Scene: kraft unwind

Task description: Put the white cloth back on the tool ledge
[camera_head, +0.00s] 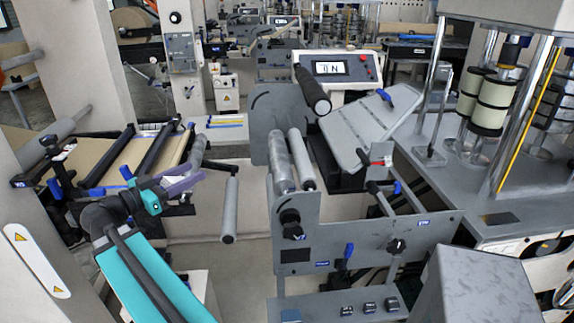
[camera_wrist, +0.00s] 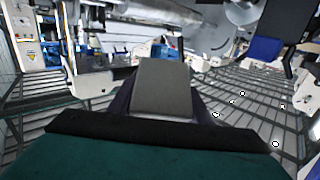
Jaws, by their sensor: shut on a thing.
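My gripper (camera_head: 188,183), with purple fingers at the end of my teal arm, is at the left of the head view, beside the rollers of the unwind. In the wrist view, my gripper (camera_wrist: 160,95) is shut on a grey, flat-faced thing (camera_wrist: 160,88) between its dark fingers.
A brown kraft web (camera_head: 110,157) with black bars is left of my gripper. A grey roller (camera_head: 229,208) hangs just to its right. The grey machine side plate (camera_head: 345,243) stands farther right, with a display box (camera_head: 332,68) behind. A grey box (camera_head: 475,285) fills the lower right.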

